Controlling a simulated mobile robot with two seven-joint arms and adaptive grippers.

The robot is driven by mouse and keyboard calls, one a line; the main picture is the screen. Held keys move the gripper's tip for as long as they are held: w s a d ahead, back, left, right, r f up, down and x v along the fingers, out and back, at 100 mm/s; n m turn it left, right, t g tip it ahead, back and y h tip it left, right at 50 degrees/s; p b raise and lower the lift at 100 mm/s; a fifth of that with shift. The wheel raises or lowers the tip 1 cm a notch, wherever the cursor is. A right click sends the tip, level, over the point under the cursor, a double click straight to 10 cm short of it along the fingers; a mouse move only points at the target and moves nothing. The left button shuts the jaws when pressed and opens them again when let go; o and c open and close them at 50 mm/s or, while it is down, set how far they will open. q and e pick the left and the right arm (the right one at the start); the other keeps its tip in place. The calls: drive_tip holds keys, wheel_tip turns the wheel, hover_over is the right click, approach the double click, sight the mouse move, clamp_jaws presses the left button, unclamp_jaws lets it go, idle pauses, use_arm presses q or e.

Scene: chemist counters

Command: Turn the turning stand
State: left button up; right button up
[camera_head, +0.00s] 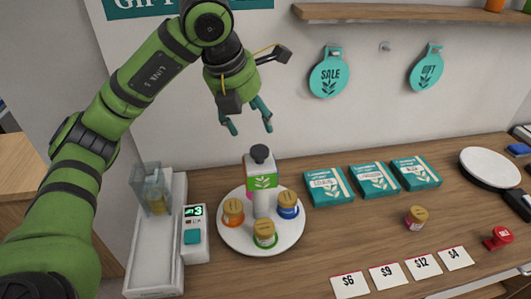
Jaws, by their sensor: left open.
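The turning stand is a round white plate (232,240) on the wooden counter. On it stand a white bottle (261,176) with a dark cap and a green leaf label, and three small gold-capped jars: one with orange (233,210), one with blue (288,204) and one with green (264,233). My left gripper (247,122) hangs above and behind the bottle, open, pointing down, with nothing between its teal fingers. It is apart from the stand and the bottle. My right gripper is not in view.
A card reader (194,236) and a white tray (136,270) with a clear container (153,188) stand left of the stand. Teal boxes (374,181), a gold-capped jar (415,217), price cards (387,277) and a white round plate (490,166) lie to the right. A shelf (420,13) is above.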

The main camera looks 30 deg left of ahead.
sight(259, 149)
use_arm(q)
drive_tip(key=x, duration=0.2)
drive_tip(key=s+x, duration=0.1)
drive_tip(key=x, duration=0.4)
drive_tip(key=shift+s+f+p, duration=0.1)
drive_tip(key=shift+f+p, duration=0.3)
drive_tip(key=shift+f, duration=0.1)
drive_tip(key=shift+x, duration=0.8)
drive_tip(key=shift+r, duration=0.15)
clamp_jaws()
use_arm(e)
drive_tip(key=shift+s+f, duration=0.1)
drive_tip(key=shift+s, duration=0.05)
